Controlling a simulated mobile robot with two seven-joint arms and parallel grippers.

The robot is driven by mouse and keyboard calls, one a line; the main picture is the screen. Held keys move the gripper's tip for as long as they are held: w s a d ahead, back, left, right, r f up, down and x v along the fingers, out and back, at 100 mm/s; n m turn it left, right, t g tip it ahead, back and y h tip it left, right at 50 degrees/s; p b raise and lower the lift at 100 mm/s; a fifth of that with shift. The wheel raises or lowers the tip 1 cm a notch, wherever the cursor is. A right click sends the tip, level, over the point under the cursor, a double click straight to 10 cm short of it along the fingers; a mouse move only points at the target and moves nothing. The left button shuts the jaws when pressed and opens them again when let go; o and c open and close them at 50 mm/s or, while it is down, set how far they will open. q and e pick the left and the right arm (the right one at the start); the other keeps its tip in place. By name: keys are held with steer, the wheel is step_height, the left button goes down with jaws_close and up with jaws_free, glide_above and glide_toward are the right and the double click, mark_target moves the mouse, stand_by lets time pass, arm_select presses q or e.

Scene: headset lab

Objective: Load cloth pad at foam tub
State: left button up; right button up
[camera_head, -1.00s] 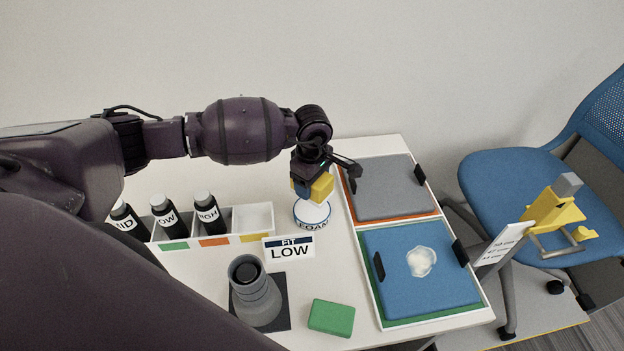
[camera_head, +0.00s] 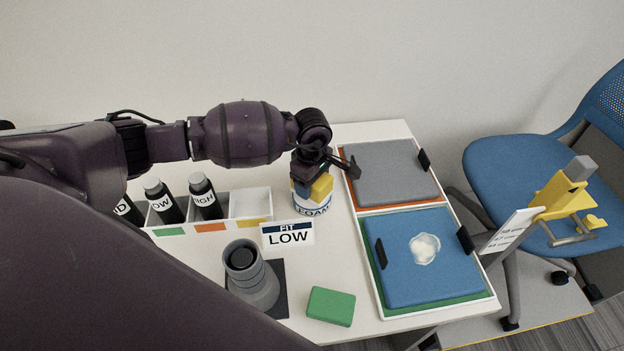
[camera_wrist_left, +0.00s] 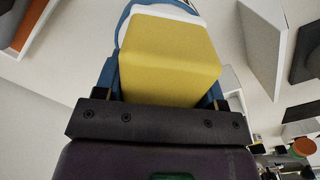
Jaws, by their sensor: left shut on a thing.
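My left gripper (camera_head: 310,190) is shut on a yellow cloth pad (camera_head: 321,187). The pad hides most of the tub's top, and I cannot tell how far the pad is inside. In the left wrist view the yellow pad (camera_wrist_left: 168,58) sits between the two fingers, with the tub's white and blue rim (camera_wrist_left: 124,22) just behind it. My right gripper is not in view.
A tray (camera_head: 238,204) with several labelled bottles stands left of the tub. Grey (camera_head: 392,170) and blue (camera_head: 405,262) panels lie in trays at right.

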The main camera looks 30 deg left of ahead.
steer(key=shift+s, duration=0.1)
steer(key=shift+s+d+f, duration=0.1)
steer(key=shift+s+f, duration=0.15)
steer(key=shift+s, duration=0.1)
arm_select(q)
steer(key=shift+f, duration=0.25)
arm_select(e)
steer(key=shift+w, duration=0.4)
arm_select(q)
steer(key=shift+f, duration=0.2)
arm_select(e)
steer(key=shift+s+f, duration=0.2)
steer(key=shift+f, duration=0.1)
arm_select(q)
steer(key=shift+b, duration=0.3)
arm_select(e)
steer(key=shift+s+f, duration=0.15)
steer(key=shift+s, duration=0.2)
arm_select(q)
steer(key=shift+f, duration=0.1)
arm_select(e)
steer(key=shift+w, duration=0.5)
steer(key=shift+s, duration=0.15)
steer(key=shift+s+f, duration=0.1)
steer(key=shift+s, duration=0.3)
